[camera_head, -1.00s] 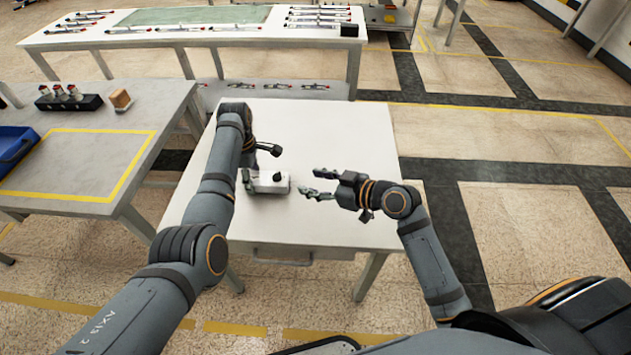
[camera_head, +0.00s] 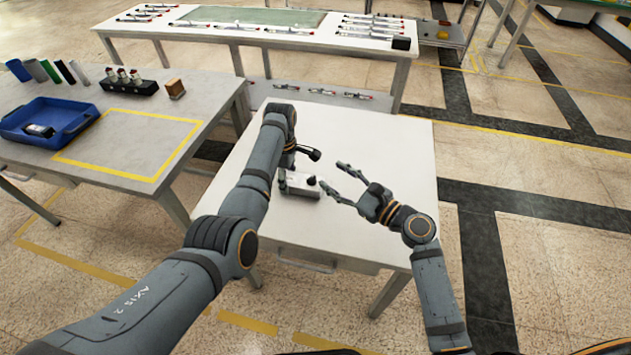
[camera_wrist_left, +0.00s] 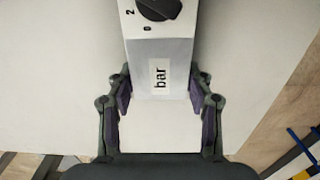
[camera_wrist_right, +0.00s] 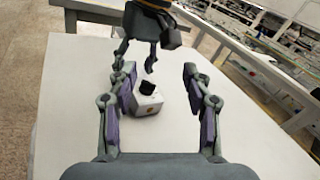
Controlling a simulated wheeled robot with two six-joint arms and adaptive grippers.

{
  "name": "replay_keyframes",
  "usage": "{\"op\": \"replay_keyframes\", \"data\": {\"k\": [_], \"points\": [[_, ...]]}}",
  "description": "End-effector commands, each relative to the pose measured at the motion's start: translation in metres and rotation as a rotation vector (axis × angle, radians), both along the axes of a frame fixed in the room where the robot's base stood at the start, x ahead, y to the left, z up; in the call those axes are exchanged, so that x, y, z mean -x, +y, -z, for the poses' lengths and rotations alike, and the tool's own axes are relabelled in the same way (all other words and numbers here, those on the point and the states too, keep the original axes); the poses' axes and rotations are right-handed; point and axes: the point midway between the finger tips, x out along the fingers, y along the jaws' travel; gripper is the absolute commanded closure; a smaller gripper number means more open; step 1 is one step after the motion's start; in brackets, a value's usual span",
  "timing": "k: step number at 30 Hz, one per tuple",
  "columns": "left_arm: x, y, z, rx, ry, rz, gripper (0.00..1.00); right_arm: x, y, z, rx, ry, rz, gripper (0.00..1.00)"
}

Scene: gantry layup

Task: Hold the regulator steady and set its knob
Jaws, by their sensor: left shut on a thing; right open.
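The regulator (camera_head: 301,187) is a small white box on the white table, with a black knob (camera_head: 311,181) on top. In the left wrist view the regulator (camera_wrist_left: 160,60) carries a "bar" label, and its black knob (camera_wrist_left: 158,8) is cut off at the top edge. My left gripper (camera_head: 283,185) is shut on the near end of the regulator, a finger on each side. My right gripper (camera_head: 342,182) is open and empty, to the right of the regulator and apart from it. In the right wrist view the regulator (camera_wrist_right: 147,103) shows beyond the open fingers (camera_wrist_right: 158,95).
The white table (camera_head: 380,150) is otherwise clear. A grey bench (camera_head: 190,115) at left holds a blue tray (camera_head: 75,118), a black block with fittings (camera_head: 128,88) and a brown block (camera_head: 175,88). A long bench (camera_head: 270,35) stands behind.

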Motion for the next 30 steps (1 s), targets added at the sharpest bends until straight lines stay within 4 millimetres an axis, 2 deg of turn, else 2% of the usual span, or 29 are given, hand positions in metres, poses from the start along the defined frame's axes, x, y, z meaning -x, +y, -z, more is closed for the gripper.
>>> {"op": "replay_keyframes", "data": {"k": [3,6,13,17,24,25,30], "points": [[0.0,0.0,0.0,0.0,-0.001,0.0,0.93,-0.002,0.0,-0.001,-0.169,0.124,0.014,0.5],[0.0,0.0,0.0,0.0,-0.001,0.0,0.93,-0.003,0.0,-0.001,-0.244,0.178,0.02,0.5],[0.0,0.0,0.0,0.0,-0.001,0.0,0.93,-0.004,0.0,0.003,-0.267,0.198,0.021,0.5],[0.0,0.0,0.0,0.0,-0.001,0.0,0.93,-0.004,0.0,0.023,-0.268,0.201,0.021,0.5],[0.0,0.0,0.0,0.0,-0.001,0.0,0.93,-0.003,0.0,0.084,-0.268,0.2,0.022,0.5],[0.0,0.0,-0.001,0.0,-0.001,0.0,0.93,-0.012,0.007,0.078,-0.27,0.19,0.021,0.5],[0.0,0.0,0.0,0.0,-0.001,0.0,0.93,-0.04,0.033,0.078,-0.268,0.193,0.02,0.5]]}}
